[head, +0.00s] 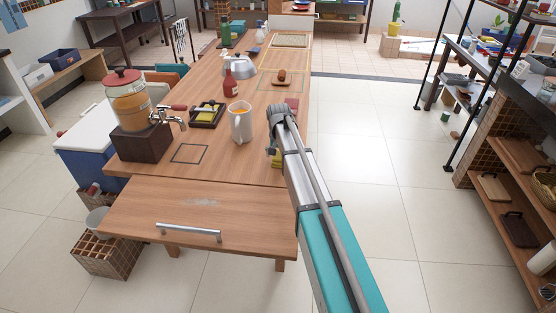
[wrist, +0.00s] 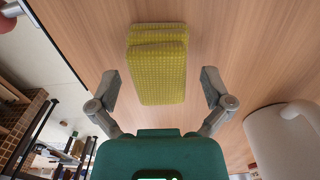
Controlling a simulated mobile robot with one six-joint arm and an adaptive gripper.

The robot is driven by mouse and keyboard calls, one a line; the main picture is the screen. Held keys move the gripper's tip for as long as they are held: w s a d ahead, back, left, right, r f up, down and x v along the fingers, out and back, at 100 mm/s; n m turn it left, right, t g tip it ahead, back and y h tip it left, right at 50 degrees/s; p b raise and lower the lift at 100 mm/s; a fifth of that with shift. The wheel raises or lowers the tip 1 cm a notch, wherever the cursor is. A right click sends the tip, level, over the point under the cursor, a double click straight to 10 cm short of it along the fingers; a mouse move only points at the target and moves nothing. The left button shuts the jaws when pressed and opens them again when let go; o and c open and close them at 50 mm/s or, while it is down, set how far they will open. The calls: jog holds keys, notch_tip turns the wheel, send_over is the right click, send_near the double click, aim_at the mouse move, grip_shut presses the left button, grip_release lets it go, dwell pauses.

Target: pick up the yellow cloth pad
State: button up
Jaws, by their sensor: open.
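The yellow cloth pad (wrist: 157,70) lies on the wooden table in the wrist view, with a bumpy woven surface and what look like stacked layers. In the head view its yellow edge (head: 275,158) shows near the table's right edge, partly hidden by my arm. My gripper (wrist: 160,88) is open, with one finger to each side of the pad. Gaps show between the fingers and the pad. I cannot tell the height of the fingertips over the table.
A white pitcher (head: 241,123) stands left of my gripper; it also shows in the wrist view (wrist: 283,140). The near tabletop (head: 170,202) is mostly clear.

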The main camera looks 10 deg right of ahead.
aim_at(279, 155)
jog(key=c, duration=1)
jog(key=shift+r, duration=0.15)
notch_tip(279, 155, up, 3)
jog(key=p, duration=0.3)
jog(key=s+r+p, duration=0.3)
jog(key=s, duration=0.1)
jog(key=s+d+r+p, duration=0.1)
jog(key=s+r+p, duration=0.2)
jog(key=s, duration=0.2)
jog(key=s+d+r+p, duration=0.1)
jog(key=s+r+p, duration=0.2)
jog(key=s+p, duration=0.1)
jog(key=shift+s+d+r, duration=0.1)
jog(key=shift+s+r, duration=0.25)
jog(key=shift+s, duration=0.05)
